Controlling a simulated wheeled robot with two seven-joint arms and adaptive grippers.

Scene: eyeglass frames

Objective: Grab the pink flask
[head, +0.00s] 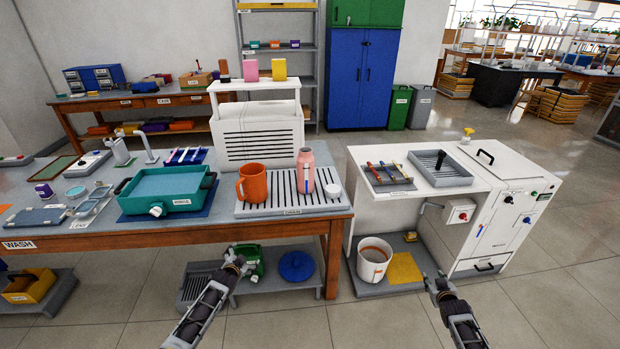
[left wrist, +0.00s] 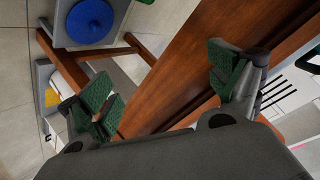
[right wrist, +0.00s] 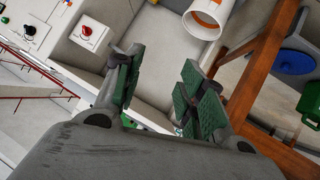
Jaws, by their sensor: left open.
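The pink flask (head: 305,172) stands upright on the grey ribbed drain tray (head: 250,209) near the right end of the wash table. An orange mug (head: 252,184) stands to its left and a small white cup (head: 333,191) to its right. My left gripper (head: 238,262) is open and empty, in front of the table edge, below and left of the flask in the picture. Its spread green-padded fingers show in the left wrist view (left wrist: 165,88). My right gripper (head: 438,287) is in front of the white cabinet. Its fingers are apart and empty in the right wrist view (right wrist: 160,88).
The table's wooden front edge (head: 180,238) lies between my left gripper and the tray. A white ribbed unit (head: 258,135) stands behind the flask. A teal basin (head: 165,190) is further left. A white bucket (head: 374,259) stands low beside the white cabinet (head: 505,210).

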